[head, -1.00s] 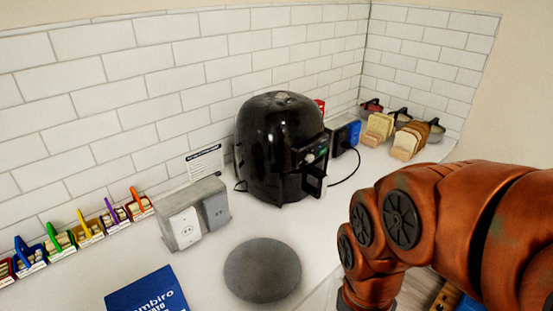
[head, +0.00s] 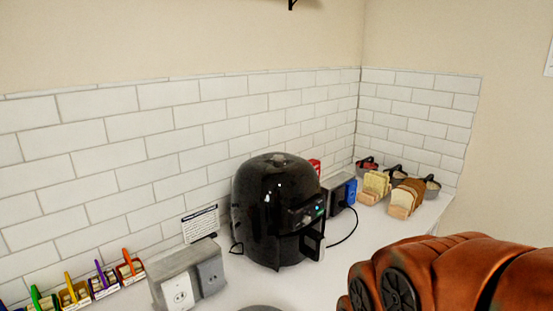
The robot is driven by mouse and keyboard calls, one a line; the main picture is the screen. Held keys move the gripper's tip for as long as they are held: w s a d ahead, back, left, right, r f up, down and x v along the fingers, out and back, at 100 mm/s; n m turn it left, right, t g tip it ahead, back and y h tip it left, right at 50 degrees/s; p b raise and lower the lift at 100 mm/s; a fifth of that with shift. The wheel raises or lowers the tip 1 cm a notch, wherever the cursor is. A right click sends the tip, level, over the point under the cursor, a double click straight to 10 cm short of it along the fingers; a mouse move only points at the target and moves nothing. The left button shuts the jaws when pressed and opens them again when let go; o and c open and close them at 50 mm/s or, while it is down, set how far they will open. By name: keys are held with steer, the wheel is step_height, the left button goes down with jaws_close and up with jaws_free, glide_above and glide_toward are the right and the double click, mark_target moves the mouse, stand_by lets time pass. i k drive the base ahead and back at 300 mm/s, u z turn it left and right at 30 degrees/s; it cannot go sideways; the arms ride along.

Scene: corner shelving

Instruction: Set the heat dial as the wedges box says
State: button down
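A black air fryer (head: 270,205) stands upright on the white counter against the tiled wall, in the middle of the head view. Its front panel with small knobs and a lit spot (head: 309,214) faces right; the dial markings are too small to read. A handle (head: 311,241) sticks out below the panel. No box that I can identify as the wedges box shows; a red item (head: 314,166) and a blue item (head: 351,191) behind the fryer are partly hidden. My orange arm fills the lower right. My gripper is out of view.
A grey outlet block (head: 190,276) stands left of the fryer, with a printed card (head: 200,224) behind it. Small bins with coloured clips (head: 103,279) line the left wall. Bread racks (head: 391,191) and pots (head: 397,170) stand at the right corner. A black cord lies beside the fryer.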

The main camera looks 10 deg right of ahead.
mark_target(276, 158)
steer(key=u, duration=1.65)
steer(key=i, duration=0.25)
steer(key=u, duration=1.45)
steer(key=k, duration=0.95)
steer(key=z, duration=1.5)
steer(key=i, duration=0.5)
